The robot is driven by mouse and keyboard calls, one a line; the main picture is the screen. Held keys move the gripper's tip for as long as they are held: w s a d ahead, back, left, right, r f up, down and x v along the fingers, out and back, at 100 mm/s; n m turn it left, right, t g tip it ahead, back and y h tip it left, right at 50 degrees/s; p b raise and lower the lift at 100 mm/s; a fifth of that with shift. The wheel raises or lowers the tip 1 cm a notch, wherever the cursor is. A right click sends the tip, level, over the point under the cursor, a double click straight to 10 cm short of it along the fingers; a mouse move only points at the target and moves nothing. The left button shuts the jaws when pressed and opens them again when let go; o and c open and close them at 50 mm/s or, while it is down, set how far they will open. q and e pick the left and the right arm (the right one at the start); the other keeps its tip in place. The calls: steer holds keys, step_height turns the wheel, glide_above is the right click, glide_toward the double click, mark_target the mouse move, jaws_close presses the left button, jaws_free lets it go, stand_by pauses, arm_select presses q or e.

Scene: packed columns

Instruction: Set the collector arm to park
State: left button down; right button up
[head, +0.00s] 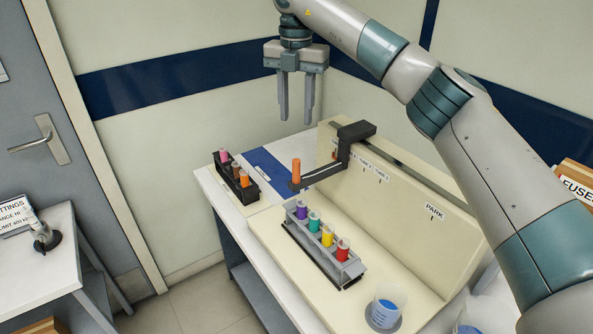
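The dark grey collector arm (356,134) sits on a slotted rail on top of the cream panel (405,215), near its far left end. Its lower bar reaches left and ends by an upright orange tube or post (296,171). The PARK label (434,211) is farther right along the panel; smaller labels (375,173) are nearer the arm and too small to read surely. My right gripper (296,117) points down, open and empty, above and left of the collector arm, apart from it. My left gripper is not in view.
A rack (323,255) with purple, teal, yellow and red tubes stands before the panel. A dark rack (236,180) with several tubes is behind left. A beaker with blue liquid (386,305) is at the front right. A white side table (65,265) stands left.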

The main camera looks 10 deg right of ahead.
mark_target(296, 170)
step_height(296, 170, down, 16)
steer(key=p, duration=0.6)
steer(key=shift+f, duration=0.7)
steer(key=shift+c, duration=0.4)
steer(key=shift+w, duration=0.1)
jaws_close()
